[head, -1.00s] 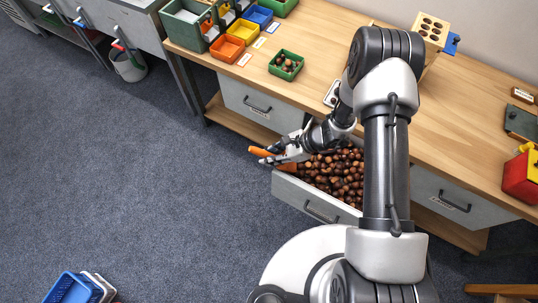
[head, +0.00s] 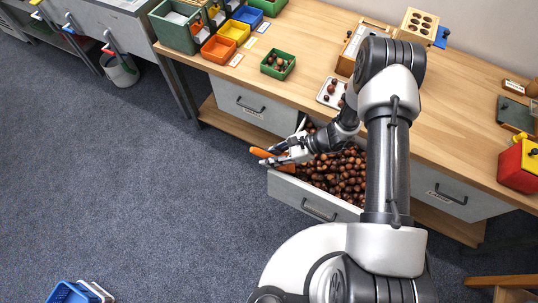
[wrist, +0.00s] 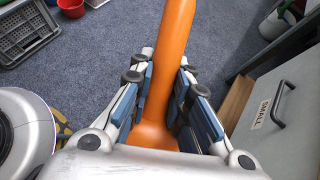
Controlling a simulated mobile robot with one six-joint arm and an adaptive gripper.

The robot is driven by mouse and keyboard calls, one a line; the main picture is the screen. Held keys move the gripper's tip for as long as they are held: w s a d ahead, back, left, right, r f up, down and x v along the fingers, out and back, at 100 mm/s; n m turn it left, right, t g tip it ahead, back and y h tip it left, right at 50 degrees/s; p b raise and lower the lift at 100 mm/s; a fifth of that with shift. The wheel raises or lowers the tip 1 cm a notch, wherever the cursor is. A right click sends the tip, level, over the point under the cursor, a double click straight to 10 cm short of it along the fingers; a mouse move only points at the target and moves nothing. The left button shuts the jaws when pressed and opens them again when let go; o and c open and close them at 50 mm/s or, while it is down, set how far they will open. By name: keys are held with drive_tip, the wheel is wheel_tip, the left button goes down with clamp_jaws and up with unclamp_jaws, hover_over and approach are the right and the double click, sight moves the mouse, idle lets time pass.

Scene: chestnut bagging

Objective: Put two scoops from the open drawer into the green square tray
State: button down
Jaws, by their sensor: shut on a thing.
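My gripper (head: 284,154) is shut on an orange scoop (head: 262,152) at the front left of the open drawer (head: 313,199). In the wrist view the scoop's orange handle (wrist: 168,60) runs up between the two blue-padded fingers (wrist: 160,100). The scoop's bowl is mostly hidden, so I cannot tell its load. The drawer holds a heap of brown chestnuts (head: 345,178). The green square tray (head: 267,72) stands on the bench behind the drawer, with several chestnuts inside.
Orange (head: 219,50), yellow (head: 234,33) and blue (head: 248,16) trays stand left of the green one. A white tray (head: 322,99) with a few chestnuts lies near my arm. A closed drawer (head: 240,103) is left of the open one; its label reads SMALL in the wrist view.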

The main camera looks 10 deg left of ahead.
sight(294, 168)
drive_tip(key=d+f+h, duration=0.1)
drive_tip(key=d+f, duration=0.1)
drive_tip(key=d+f+h, duration=0.2)
drive_tip(key=d+f, duration=0.1)
drive_tip(key=w+d+f+t+h, duration=0.1)
drive_tip(key=d+f+h, duration=0.1)
drive_tip(key=f, duration=0.1)
drive_tip(key=shift+d+f, duration=0.2)
drive_tip(key=shift+d, duration=0.2)
drive_tip(key=shift+d+h, duration=0.3)
drive_tip(key=shift+h, duration=0.2)
drive_tip(key=r+h+p, duration=0.2)
drive_tip(key=r+p, duration=0.1)
drive_tip(key=shift+a, duration=0.35)
drive_tip(key=r+p, duration=0.1)
drive_tip(key=a+r+p, duration=0.1)
drive_tip(key=p, duration=0.1)
drive_tip(key=r+h+p, duration=0.1)
drive_tip(key=p, duration=0.1)
drive_tip(key=shift+w+a, duration=0.25)
drive_tip(key=shift+s+d+r+t+p, duration=0.3)
drive_tip(key=shift+s+d+r+p, duration=0.15)
drive_tip(key=shift+d+r+p, duration=0.25)
drive_tip(key=shift+w+f, duration=0.1)
drive_tip(key=shift+w, duration=0.1)
drive_tip(key=shift+a, duration=0.3)
drive_tip(key=shift+w+a, duration=0.2)
drive_tip(key=shift+w+r, duration=0.1)
drive_tip(key=shift+r, duration=0.1)
